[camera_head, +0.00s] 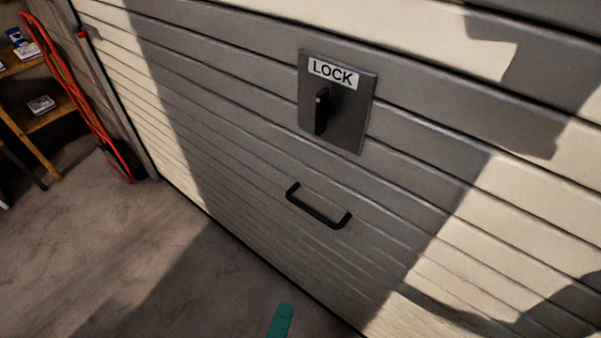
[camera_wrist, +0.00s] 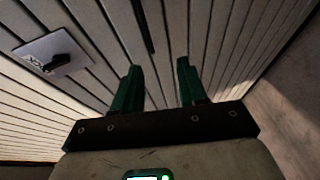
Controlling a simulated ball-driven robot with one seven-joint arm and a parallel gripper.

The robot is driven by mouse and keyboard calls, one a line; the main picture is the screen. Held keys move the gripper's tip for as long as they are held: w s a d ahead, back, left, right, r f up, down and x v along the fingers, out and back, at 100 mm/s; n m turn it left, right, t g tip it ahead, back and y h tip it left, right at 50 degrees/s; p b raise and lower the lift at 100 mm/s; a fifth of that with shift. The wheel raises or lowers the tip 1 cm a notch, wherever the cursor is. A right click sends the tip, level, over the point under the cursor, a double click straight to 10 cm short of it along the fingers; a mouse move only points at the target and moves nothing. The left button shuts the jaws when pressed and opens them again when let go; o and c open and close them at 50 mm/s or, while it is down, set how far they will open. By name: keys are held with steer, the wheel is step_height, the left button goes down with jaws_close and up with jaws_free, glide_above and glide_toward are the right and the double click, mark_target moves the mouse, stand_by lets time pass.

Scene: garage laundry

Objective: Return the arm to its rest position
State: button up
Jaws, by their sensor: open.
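My gripper (camera_wrist: 158,82) shows in the wrist view with its two green fingers apart and nothing between them. It faces the slatted garage door, and a dark bar, likely the door handle, shows beyond the fingers. In the head view only a green finger piece (camera_head: 281,321) shows at the bottom edge; the rest of my arm is out of that view. The finger is below the door handle (camera_head: 318,208) and apart from it in the picture.
The garage door (camera_head: 240,130) fills most of the head view. A lock plate (camera_head: 345,128) with a black lever (camera_head: 321,110) sits above the handle. A red hand truck (camera_head: 75,95) and wooden shelf (camera_head: 45,119) stand at left. The concrete floor (camera_head: 110,250) is clear at lower left.

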steer(key=d+f+m+g+h+p, duration=0.15)
steer(key=d+m+g, duration=0.3)
steer(key=d, duration=0.65)
steer(key=d+f+m+g+h+p, duration=0.1)
steer(key=d+f+m+g, duration=0.3)
steer(key=d, duration=0.7)
steer(key=s+d+r+m+g+y+p, duration=0.1)
steer(key=s+d+m+g+y, duration=0.4)
steer(key=s+d, duration=0.3)
steer(key=shift+s+d+r+m+y+p, duration=0.2)
steer(key=shift+s+d+m+y+p, duration=0.15)
steer(key=shift+s+y, duration=0.5)
steer(key=shift+g, duration=0.25)
